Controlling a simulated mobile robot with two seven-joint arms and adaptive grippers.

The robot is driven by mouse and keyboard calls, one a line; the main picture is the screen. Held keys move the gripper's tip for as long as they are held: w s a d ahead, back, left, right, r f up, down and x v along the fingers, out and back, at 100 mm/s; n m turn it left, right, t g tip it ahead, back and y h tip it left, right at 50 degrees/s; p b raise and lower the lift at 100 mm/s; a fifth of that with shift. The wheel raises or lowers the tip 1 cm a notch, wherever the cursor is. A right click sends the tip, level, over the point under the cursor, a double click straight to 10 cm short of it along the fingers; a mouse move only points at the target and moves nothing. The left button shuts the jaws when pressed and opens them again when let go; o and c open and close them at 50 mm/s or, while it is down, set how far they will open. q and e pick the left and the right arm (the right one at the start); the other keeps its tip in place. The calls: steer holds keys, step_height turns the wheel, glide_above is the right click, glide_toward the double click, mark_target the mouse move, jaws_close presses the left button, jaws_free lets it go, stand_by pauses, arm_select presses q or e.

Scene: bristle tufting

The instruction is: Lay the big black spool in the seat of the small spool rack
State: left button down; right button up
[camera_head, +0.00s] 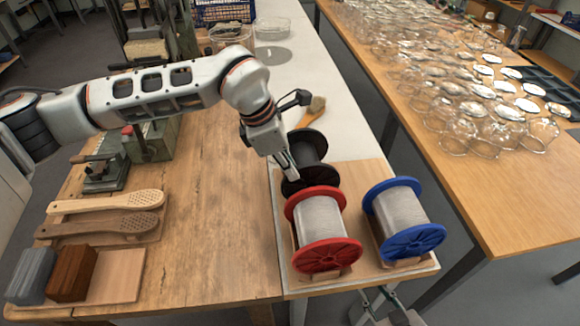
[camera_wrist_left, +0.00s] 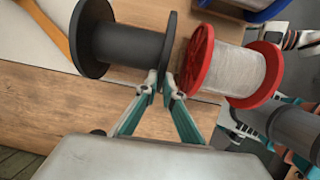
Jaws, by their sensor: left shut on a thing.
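The big black spool (camera_head: 308,150) is behind the red spool, its axle roughly in line with the red one's. My left gripper (camera_head: 292,172) is shut on its near flange; the wrist view shows the fingertips (camera_wrist_left: 161,88) at the rim of the black spool (camera_wrist_left: 128,45), beside the red flange. I cannot tell whether the spool hangs or rests. Wooden cradle parts (camera_head: 405,263) show under the red and blue spools; the seat below the black spool is hidden. My right gripper (camera_head: 376,294) is at the bottom edge, partly cut off, its opening unclear.
The red-flanged spool (camera_head: 318,222) stands close to the black one, and the blue-flanged spool (camera_head: 402,215) is to its right. A brush (camera_head: 314,108) lies behind. Brush bodies (camera_head: 108,202) and blocks (camera_head: 72,274) are at the left. Bare wooden table (camera_head: 215,220) lies between.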

arm_select(q)
steer(key=shift+f+b, duration=0.45)
stand_by(0.6)
steer(key=c, duration=2.2)
jaws_free()
steer(key=shift+o, duration=0.5)
steer(key=o, duration=0.4)
steer(key=shift+f, duration=0.2)
steer(key=shift+r, duration=0.15)
steer(key=shift+r+p, duration=1.5)
steer(key=shift+r, duration=1.95)
